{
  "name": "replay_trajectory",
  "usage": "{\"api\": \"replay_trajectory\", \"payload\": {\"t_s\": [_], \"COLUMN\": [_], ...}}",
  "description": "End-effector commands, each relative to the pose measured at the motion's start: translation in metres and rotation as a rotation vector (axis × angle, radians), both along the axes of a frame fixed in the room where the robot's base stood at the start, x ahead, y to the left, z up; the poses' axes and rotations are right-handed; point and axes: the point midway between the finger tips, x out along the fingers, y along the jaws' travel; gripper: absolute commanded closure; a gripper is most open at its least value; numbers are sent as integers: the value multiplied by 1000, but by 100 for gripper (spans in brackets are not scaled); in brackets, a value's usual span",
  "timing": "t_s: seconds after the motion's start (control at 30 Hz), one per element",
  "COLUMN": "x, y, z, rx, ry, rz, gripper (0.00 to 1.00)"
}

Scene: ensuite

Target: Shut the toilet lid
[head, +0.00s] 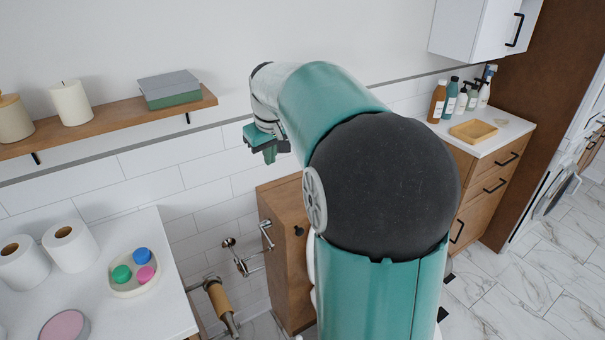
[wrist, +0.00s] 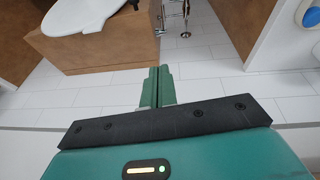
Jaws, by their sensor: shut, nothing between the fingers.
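In the wrist view, a white rounded piece that looks like part of the toilet (wrist: 88,14) shows at the upper left, against a brown wooden box (wrist: 110,48). It is cut off by the top edge, so I cannot tell lid from seat or how far the lid is raised. In the head view my arm hides most of the toilet; only a thin white edge (head: 311,262) shows beside the arm. My gripper (head: 270,154) is raised in front of the tiled wall, left of my arm. Its green fingers (wrist: 157,86) are together and empty, apart from the white piece.
A wooden shelf (head: 110,118) with candles and boxes is on the wall at left. A white counter (head: 115,305) with paper rolls and a small dish stands at lower left. Metal fittings (head: 240,258) stick out near the wooden box. A drawer cabinet (head: 485,185) stands at right; marble floor is clear there.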

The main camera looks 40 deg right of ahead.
Motion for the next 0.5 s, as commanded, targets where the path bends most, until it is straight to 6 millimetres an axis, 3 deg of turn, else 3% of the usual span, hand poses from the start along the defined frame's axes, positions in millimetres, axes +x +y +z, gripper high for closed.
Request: {"api": "replay_trajectory", "payload": {"t_s": [0.03,0.2,0.4,0.5], "x": [12,39,49,48], "y": [-23,-99,-185,-212], "z": [-10,-47,-95,-112], "rx": [10,40,81,95], "ry": [12,38,49,50], "rz": [-8,-27,-54,-64], "gripper": [100,100,100,100]}}
